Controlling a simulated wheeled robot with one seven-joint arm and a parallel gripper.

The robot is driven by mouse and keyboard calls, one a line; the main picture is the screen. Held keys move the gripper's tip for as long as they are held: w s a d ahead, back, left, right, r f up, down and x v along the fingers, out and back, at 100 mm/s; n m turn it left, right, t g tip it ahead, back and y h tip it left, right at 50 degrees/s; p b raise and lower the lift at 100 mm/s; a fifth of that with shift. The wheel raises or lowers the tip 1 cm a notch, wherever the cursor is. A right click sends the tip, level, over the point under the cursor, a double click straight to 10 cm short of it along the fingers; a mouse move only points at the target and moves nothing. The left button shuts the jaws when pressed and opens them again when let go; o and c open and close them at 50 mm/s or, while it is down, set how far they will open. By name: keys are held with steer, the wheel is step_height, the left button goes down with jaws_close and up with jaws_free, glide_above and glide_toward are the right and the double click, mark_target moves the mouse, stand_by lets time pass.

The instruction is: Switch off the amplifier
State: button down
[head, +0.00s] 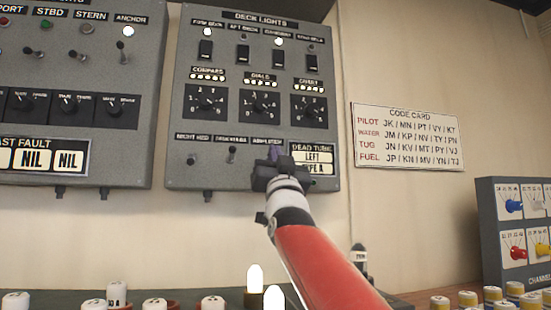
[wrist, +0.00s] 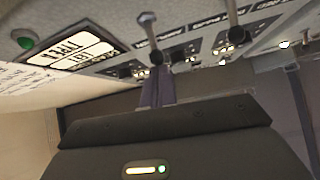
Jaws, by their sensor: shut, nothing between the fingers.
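The deck lights panel (head: 180,120) hangs on the wall in the head view. Its lower row has labelled toggles; the AMPLIFIER label (head: 267,140) is the rightmost, beside the DEAD TUBE plate. My gripper (head: 275,155) is in front of the spot below that label and hides the toggle there. In the wrist view a metal toggle with a round tip (wrist: 147,18), nearest the plate, stands just beyond my gripper's closed fingers (wrist: 156,88). They overlap its base in the picture; I cannot tell whether they touch. The gripper looks shut and empty.
A neighbouring toggle (head: 232,152) is close to the left of my gripper; it also shows in the wrist view (wrist: 231,12). The DEAD TUBE plate (head: 313,160) is close on the right. A code card (head: 408,137) hangs further right. Buttons and lit lamps (head: 255,279) stand below.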

steer(key=shift+w+f, duration=0.2)
steer(key=shift+f, duration=0.25)
steer(key=shift+w+a+f+b, duration=0.1)
steer(key=shift+f+b, duration=0.1)
steer(key=shift+b, duration=0.1)
steer(key=shift+r, duration=0.15)
steer(key=b+v, duration=0.4)
steer(key=v, duration=0.5)
steer(key=shift+f+b, duration=0.3)
steer(key=shift+f, duration=0.2)
